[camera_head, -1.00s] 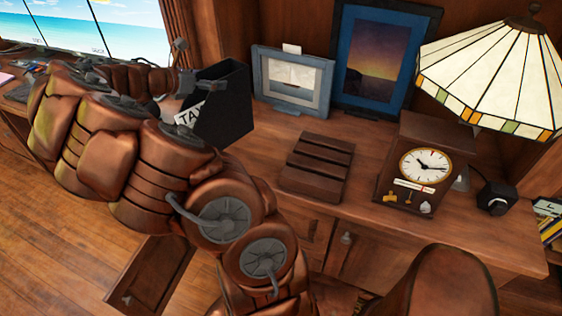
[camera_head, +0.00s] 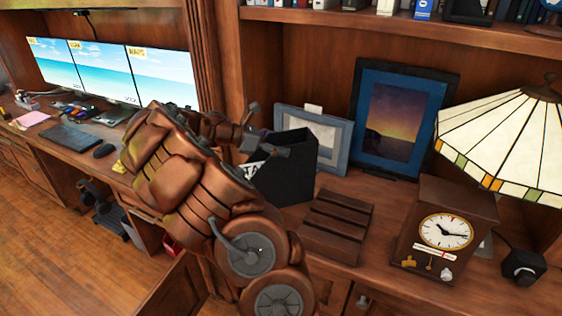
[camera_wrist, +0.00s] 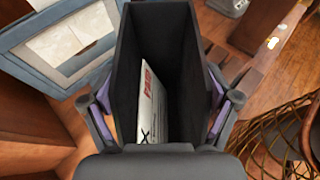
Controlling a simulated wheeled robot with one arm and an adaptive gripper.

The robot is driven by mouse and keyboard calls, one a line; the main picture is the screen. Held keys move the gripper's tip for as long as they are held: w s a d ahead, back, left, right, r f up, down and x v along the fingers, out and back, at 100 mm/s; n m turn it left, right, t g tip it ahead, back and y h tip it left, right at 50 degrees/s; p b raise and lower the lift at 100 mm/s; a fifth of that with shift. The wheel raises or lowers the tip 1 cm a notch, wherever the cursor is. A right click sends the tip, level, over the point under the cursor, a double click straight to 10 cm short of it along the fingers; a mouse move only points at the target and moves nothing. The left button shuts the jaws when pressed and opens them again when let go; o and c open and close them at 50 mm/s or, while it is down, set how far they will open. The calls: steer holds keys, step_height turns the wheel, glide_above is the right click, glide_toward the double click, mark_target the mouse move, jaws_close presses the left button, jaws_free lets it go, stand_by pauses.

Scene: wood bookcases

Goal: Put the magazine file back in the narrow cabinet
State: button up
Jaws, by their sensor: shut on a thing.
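The black magazine file (camera_head: 292,172) is held upright, open end up, over or near the desk, in front of the framed sailboat picture. Whether its base touches the desk cannot be told. My gripper (camera_head: 262,146) is shut on it, one finger on each side. In the wrist view, the file (camera_wrist: 126,60) fills the middle between the fingers of my gripper (camera_wrist: 162,112), with a white booklet with red lettering (camera_wrist: 149,95) inside. A cabinet door (camera_head: 172,292) stands open below the desk at the bottom; my arm hides much of the cabinet.
A slatted wooden tray (camera_head: 338,226), a wooden clock (camera_head: 443,234), a stained-glass lamp (camera_head: 510,140) and a blue-framed picture (camera_head: 400,115) stand to the right. Monitors (camera_head: 105,73) and a keyboard (camera_head: 68,136) are at left. A wire basket (camera_wrist: 275,145) shows in the wrist view.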

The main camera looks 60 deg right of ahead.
steer(key=shift+f+p, duration=0.35)
steer(key=shift+f, duration=1.9)
steer(key=o, duration=1.6)
steer(key=shift+f, duration=0.1)
steer(key=shift+w, duration=0.1)
steer(key=shift+b+v, duration=1.05)
steer(key=shift+v, duration=4.95)
